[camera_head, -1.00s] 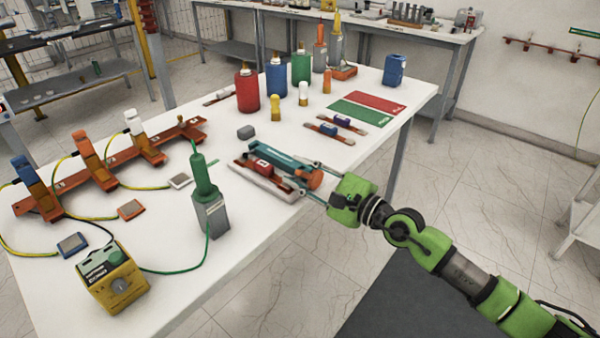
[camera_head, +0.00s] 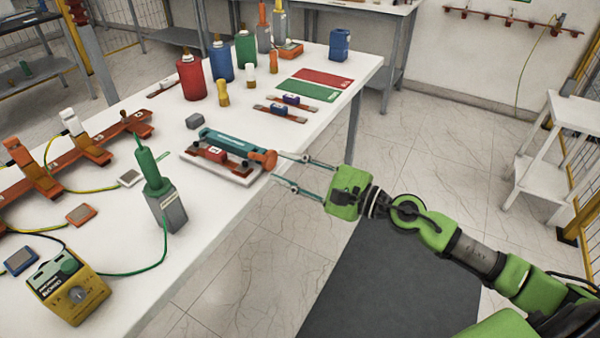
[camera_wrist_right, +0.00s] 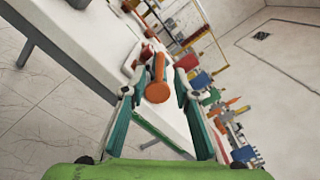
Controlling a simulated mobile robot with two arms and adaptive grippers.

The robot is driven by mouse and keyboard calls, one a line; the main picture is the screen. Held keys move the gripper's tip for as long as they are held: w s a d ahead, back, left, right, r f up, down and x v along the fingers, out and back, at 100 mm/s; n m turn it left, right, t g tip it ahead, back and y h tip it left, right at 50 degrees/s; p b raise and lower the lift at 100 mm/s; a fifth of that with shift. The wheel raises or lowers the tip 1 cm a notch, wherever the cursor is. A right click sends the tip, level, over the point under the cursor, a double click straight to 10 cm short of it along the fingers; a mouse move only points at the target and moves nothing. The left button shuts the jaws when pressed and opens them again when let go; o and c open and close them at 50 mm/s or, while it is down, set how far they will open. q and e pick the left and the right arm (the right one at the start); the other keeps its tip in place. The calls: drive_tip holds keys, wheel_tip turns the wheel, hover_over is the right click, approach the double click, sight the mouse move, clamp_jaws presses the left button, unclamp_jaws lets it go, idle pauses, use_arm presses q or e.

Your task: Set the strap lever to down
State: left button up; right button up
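My left gripper is not in view.
On the white table (camera_head: 110,210), a grey post with a green top (camera_head: 165,200) and a yellow meter (camera_head: 68,289) stand to the left. Red (camera_head: 191,78), blue (camera_head: 221,62) and green (camera_head: 246,50) bottles stand behind the lever. Open floor lies right of the table.

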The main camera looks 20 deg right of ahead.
drive_tip(key=shift+v, duration=1.45)
